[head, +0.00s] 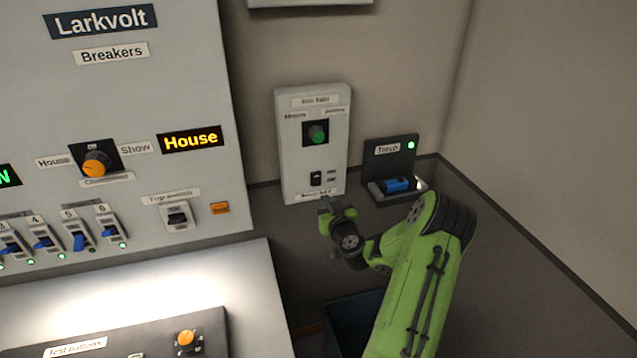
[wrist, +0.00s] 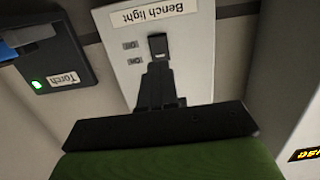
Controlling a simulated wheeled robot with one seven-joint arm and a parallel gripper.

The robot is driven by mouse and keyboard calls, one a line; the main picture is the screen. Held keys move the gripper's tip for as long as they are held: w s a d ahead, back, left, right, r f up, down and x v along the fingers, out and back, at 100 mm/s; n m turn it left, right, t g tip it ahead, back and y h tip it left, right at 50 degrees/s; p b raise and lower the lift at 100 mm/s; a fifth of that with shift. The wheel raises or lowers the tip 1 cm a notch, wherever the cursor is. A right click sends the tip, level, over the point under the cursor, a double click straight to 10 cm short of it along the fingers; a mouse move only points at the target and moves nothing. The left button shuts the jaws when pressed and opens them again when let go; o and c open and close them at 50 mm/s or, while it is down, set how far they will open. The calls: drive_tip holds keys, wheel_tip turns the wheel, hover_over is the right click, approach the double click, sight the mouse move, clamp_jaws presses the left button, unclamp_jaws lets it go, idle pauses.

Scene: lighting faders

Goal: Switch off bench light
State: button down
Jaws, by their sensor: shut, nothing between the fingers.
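The bench light switch is a small black rocker (head: 316,178) low on a pale wall box (head: 290,165). It also shows in the wrist view (wrist: 158,44), upside down, beside the "Bench light" label (wrist: 147,13) and two small position labels. My gripper (head: 325,203) is shut and empty, just below the switch in the head view. In the wrist view its closed fingertips (wrist: 158,68) are in line with the rocker and very close to it; I cannot tell whether they touch. The rocker's exact tilt is unclear.
The Larkvolt breaker panel (head: 130,100) is at the left, above a brightly lit bench top (head: 245,285).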

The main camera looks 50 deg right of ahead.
sight(316, 184)
drive_tip(key=p+x, duration=0.2)
drive_tip(key=x, duration=0.6)
drive_tip(key=shift+w+d+p, duration=0.15)
drive_tip(key=shift+p, duration=0.15)
drive_tip(key=shift+f+b, duration=0.15)
drive_tip(key=shift+b, duration=0.25)
